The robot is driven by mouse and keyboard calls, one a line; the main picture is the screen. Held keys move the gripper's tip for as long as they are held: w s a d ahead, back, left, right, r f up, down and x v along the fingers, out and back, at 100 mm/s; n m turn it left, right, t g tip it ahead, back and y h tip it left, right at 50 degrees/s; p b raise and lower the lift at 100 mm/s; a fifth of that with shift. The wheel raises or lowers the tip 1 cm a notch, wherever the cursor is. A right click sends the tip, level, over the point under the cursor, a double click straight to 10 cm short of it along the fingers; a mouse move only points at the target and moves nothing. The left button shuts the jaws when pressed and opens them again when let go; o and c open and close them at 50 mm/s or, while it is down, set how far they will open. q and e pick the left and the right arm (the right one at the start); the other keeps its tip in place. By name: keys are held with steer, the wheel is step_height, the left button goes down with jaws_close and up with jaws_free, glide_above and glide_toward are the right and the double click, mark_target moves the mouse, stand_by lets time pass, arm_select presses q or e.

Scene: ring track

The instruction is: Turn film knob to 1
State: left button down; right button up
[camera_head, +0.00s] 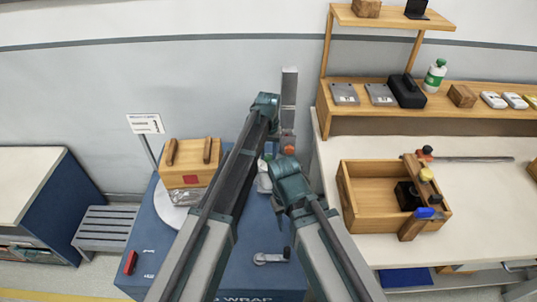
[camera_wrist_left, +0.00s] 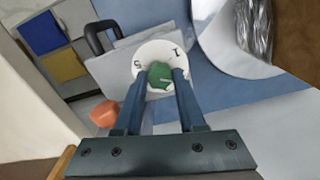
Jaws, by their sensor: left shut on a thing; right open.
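The green film knob (camera_wrist_left: 160,75) sits on a round white dial (camera_wrist_left: 149,52) in the left wrist view. The numerals 5 and 1 show on the dial, 5 at its left and 1 at its upper right. My left gripper (camera_wrist_left: 161,82) is shut on the knob, one finger on each side. I cannot tell clearly which numeral the knob points to. In the head view my left gripper (camera_head: 272,128) is beside the machine's upright mast, and the knob cannot be made out. My right gripper (camera_head: 277,182) is lower, largely hidden by its own wrist, and open.
The blue wrapping machine (camera_head: 245,262) carries a wooden box (camera_head: 190,176) on its turntable. An orange-red button (camera_wrist_left: 103,112) is left of the dial. Shiny film (camera_wrist_left: 255,28) is at the right. A workbench with a wooden tray (camera_head: 373,180) stands at the right.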

mark_target(269, 157)
arm_select(q)
steer(key=n, duration=0.5)
steer(key=shift+n, duration=0.3)
steer(key=n, duration=0.5)
steer(key=shift+n, duration=0.3)
steer(key=c, duration=0.5)
jaws_free()
steer(key=shift+r, duration=0.1)
step_height(269, 157, up, 14)
steer(key=p, duration=1.3)
steer(key=shift+p, duration=0.4)
